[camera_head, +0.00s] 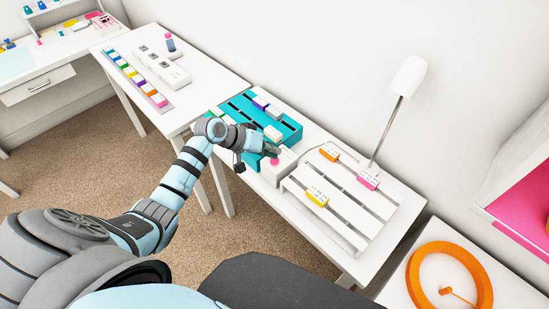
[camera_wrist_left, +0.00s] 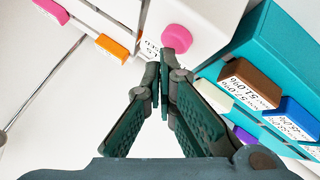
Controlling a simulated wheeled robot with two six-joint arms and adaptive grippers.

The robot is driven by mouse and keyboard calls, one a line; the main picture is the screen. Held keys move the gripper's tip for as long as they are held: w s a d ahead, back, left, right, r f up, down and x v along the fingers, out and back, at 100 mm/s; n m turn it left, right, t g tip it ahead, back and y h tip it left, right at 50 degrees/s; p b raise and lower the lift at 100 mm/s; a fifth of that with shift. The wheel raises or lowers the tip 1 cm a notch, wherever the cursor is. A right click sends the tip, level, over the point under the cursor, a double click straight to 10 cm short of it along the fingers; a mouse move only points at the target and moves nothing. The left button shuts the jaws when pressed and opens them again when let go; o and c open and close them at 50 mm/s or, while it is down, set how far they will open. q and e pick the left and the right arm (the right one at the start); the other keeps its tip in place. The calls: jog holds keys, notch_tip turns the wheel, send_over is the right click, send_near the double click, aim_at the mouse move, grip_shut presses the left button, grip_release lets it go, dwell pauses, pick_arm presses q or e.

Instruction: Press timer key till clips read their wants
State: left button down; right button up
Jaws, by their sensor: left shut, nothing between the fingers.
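A pink round key (camera_head: 275,162) sits on a white box (camera_head: 283,172) between two racks. My left gripper (camera_head: 275,151) is shut and empty, its tips close beside the key. In the left wrist view the tips (camera_wrist_left: 162,70) point at the pink key (camera_wrist_left: 177,38); I cannot tell whether they touch it. Orange (camera_head: 329,153), pink (camera_head: 367,181) and yellow (camera_head: 317,198) clips sit on a white slatted rack (camera_head: 345,203). A teal rack (camera_head: 293,127) holds several clips, including brown (camera_wrist_left: 250,83) and blue (camera_wrist_left: 299,117) ones with percent labels, too small to read surely. My right gripper is out of view.
A white lamp (camera_head: 407,77) stands behind the slatted rack. On the table to the left lie a strip of coloured clips (camera_head: 137,77) and a long white box (camera_head: 161,66). An orange ring (camera_head: 412,276) lies at the lower right.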

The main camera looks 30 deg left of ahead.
pick_arm(q)
jog(key=shift+f, duration=0.45)
jog(key=shift+s+r+p, duration=0.1)
jog(key=shift+r+p, duration=0.35)
jog(key=shift+r+p, duration=0.45)
notch_tip(320, 180, up, 5)
jog(key=p, duration=0.4)
jog(key=shift+r, duration=0.15)
jog(key=shift+f, duration=0.2)
